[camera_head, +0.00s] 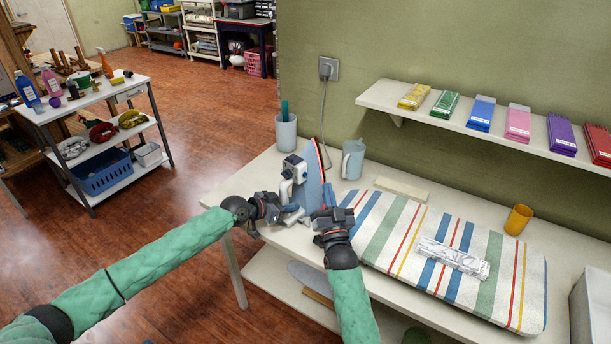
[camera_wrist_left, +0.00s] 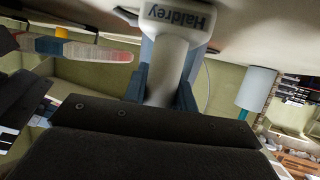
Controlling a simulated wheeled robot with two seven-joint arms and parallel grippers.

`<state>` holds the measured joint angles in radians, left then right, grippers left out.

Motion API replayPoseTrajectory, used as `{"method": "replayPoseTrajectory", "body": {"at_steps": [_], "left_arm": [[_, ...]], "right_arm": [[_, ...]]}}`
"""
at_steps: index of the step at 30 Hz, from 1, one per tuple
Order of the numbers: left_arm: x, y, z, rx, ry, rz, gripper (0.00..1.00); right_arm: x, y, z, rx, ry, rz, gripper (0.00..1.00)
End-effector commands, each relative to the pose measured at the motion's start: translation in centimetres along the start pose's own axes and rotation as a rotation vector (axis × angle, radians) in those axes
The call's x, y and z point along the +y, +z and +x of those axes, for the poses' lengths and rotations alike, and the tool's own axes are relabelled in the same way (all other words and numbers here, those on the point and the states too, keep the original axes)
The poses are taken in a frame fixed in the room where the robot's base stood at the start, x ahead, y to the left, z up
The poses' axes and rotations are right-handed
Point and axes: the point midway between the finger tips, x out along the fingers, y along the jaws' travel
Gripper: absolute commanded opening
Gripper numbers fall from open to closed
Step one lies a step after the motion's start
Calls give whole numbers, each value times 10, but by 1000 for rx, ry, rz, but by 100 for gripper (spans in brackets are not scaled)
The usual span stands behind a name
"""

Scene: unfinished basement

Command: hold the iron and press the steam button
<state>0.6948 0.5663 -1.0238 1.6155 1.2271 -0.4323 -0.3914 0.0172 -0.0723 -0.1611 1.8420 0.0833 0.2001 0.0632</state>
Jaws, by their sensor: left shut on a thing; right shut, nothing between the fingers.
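The iron (camera_head: 312,184) stands on its heel at the left end of the white table, its soleplate edged in red. Its white and dark-blue handle (camera_head: 290,178) faces left. My left gripper (camera_head: 290,207) is shut on the iron's handle. The steam button cannot be made out.
A striped ironing pad (camera_head: 395,225) with a folded patterned cloth (camera_head: 453,258) lies to the right. A grey cup (camera_head: 286,133) and blue-grey pitcher (camera_head: 353,160) stand behind the iron. A cord rises to the wall socket (camera_head: 328,68).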

Motion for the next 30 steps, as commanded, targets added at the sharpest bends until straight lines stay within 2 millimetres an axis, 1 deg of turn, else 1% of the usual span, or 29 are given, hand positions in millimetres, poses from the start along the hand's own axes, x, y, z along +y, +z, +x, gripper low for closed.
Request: {"method": "replayPoseTrajectory", "body": {"at_steps": [3, 4, 7, 16, 20, 23, 30], "left_arm": [[0, 1, 0, -1, 1, 0, 0], [0, 1, 0, -1, 1, 0, 33], [0, 1, 0, -1, 0, 0, 52], [0, 0, -1, 0, 0, 0, 52], [0, 0, -8, 0, 0, 0, 52], [-1, 1, -21, -1, -1, 0, 52], [0, 1, -65, -2, 0, 0, 52]], "right_arm": [[0, 0, 0, 0, 0, 0, 0], [0, 0, 0, 0, 0, 0, 0], [0, 0, 0, 0, 0, 0, 0], [0, 0, 0, 0, 0, 0, 0], [0, 0, 0, 0, 0, 0, 0], [0, 0, 0, 0, 0, 0, 0], [0, 0, 0, 0, 0, 0, 0]]}}
